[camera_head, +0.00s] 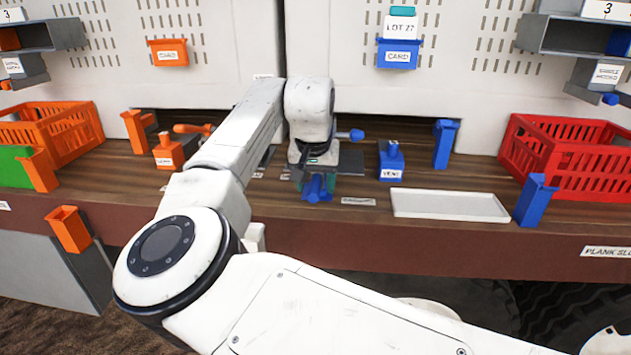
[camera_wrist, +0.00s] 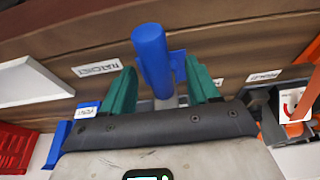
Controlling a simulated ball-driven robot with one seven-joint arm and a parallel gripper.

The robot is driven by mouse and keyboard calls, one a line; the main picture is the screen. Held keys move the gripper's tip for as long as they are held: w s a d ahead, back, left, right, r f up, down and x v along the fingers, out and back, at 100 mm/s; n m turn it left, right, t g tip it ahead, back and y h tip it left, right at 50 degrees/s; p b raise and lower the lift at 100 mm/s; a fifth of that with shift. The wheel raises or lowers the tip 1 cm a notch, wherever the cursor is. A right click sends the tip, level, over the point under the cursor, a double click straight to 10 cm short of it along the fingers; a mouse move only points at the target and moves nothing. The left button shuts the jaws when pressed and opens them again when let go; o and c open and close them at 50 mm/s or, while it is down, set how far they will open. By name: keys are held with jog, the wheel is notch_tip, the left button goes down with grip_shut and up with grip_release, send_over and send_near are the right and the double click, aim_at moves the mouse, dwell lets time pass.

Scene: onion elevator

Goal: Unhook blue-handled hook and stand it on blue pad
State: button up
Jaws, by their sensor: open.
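A blue upright cylinder on a blue bracket (camera_head: 317,188) stands at the counter's front, just below my gripper (camera_head: 315,172). In the wrist view the cylinder (camera_wrist: 152,62) is between the two teal fingers of my gripper (camera_wrist: 161,90), with a flat blue piece beside it. The fingers are apart, one on each side; whether they touch it I cannot tell. I cannot tell whether this is the blue-handled hook; no hook shape shows. A blue rounded handle (camera_head: 351,135) sticks out to the right behind my wrist. I cannot make out a blue pad.
A blue VENT box (camera_head: 391,162), a white tray (camera_head: 450,205), blue posts (camera_head: 445,143) and a red crate (camera_head: 570,158) are on the right. An orange VENT box (camera_head: 168,152) and orange crate (camera_head: 50,130) are on the left. My arm covers the middle counter.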

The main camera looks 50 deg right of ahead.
jog(key=v, duration=1.1)
jog(key=shift+f, duration=0.1)
